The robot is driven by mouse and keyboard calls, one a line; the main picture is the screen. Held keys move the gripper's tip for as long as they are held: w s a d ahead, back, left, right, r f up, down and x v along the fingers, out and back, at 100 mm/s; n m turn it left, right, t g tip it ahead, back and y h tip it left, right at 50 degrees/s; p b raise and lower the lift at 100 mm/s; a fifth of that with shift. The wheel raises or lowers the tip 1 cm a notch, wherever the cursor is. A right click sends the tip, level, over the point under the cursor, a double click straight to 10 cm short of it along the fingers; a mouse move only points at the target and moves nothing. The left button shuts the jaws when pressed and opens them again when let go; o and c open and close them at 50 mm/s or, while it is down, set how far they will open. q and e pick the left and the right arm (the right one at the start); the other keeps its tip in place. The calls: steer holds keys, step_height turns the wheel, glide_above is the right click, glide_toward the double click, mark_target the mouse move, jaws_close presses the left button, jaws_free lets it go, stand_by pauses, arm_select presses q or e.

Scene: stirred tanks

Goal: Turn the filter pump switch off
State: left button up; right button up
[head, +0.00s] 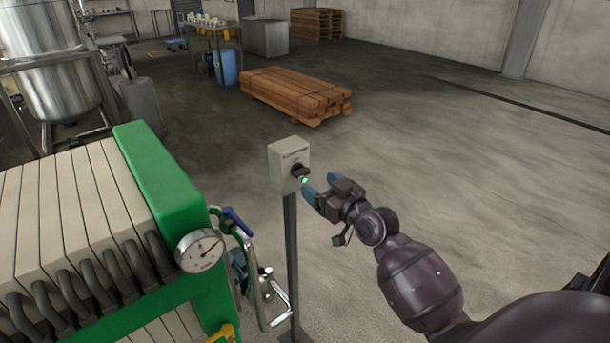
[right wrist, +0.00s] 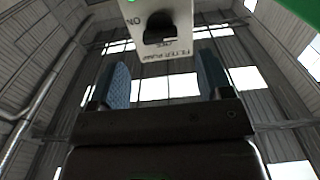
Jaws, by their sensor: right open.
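The filter pump switch is a pale grey box (head: 287,160) on a thin post, with a black knob (head: 299,170) on its front and a small green lit lamp (head: 304,181) near it. In the right wrist view the box (right wrist: 187,45) appears upside down, with "FILTER PUMP" and "ON" lettering around the black knob (right wrist: 160,28). My right gripper (head: 320,186) is just right of the box, its blue fingers apart. In the right wrist view the open jaws (right wrist: 163,82) are empty, with the knob beyond the fingertips. My left gripper is not in view.
A green-framed filter press (head: 165,180) with a pressure gauge (head: 200,251) and pipework stands left of the post (head: 291,260). A stack of timber (head: 295,94) lies on the floor beyond. A steel tank (head: 55,75) stands back left. The floor at right is clear.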

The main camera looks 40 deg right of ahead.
mark_target(305, 175)
steer(key=shift+w+a, duration=0.15)
steer(key=shift+w, duration=1.4)
steer(key=shift+w+a, duration=0.1)
steer(key=shift+w, duration=1.45)
steer(key=c, duration=0.9)
